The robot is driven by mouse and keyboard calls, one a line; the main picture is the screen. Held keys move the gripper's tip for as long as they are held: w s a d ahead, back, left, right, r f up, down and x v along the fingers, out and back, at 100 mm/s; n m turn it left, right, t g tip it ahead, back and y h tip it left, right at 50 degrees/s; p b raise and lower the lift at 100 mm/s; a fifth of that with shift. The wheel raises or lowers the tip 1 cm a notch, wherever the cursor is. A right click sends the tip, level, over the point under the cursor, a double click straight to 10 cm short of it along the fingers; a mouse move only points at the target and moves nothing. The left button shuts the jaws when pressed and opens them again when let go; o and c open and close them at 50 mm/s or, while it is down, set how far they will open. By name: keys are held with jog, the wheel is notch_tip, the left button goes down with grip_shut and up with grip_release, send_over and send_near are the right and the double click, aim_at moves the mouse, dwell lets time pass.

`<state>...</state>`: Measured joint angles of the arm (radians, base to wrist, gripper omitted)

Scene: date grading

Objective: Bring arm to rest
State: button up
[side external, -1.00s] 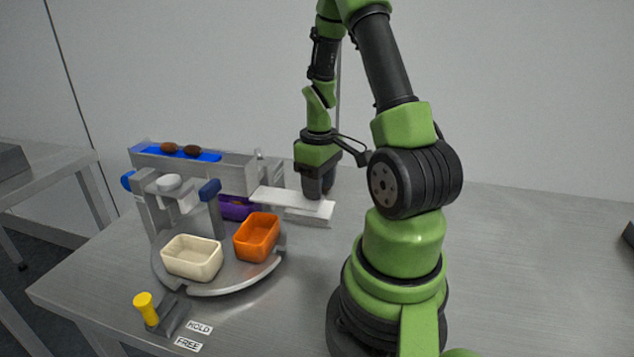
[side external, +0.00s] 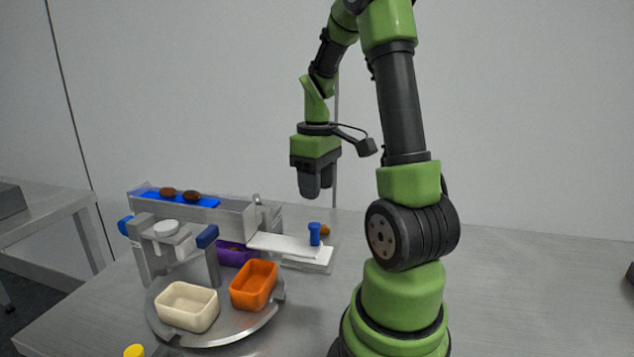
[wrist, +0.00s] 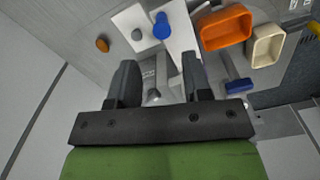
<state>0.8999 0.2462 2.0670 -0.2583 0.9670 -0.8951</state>
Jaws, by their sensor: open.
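My gripper (side external: 314,194) hangs in the air above the white slide plate (side external: 282,243), fingers pointing down. In the wrist view its two fingers (wrist: 157,82) stand apart with nothing held between them. A blue knob (side external: 314,234) stands upright on the white plate below the gripper; it also shows in the wrist view (wrist: 161,27). There is a clear gap between the fingertips and the knob.
A turntable (side external: 230,335) carries a cream bin (side external: 187,306), an orange bin (side external: 254,284) and a purple bin (side external: 238,253). Brown dates (side external: 191,196) lie on a blue belt (side external: 150,193). A yellow knob (side external: 134,351) shows at the bottom edge.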

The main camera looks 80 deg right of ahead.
dwell(0.4)
jog(key=w+a+r+t, duration=0.2)
jog(key=a+r, duration=0.2)
jog(key=a, duration=0.3)
jog(key=w+a+r+t, duration=0.1)
jog(key=a+r+t, duration=0.1)
jog(key=a+r, duration=0.3)
jog(key=s+a+r+m+t+y, duration=0.1)
jog(key=s+a+t+y, duration=0.1)
jog(key=a, duration=0.8)
jog(key=shift+s+a+t, duration=0.25)
jog(key=shift+s+t, duration=0.35)
jog(key=shift+s, duration=0.6)
jog(key=shift+r, duration=0.1)
dwell(1.0)
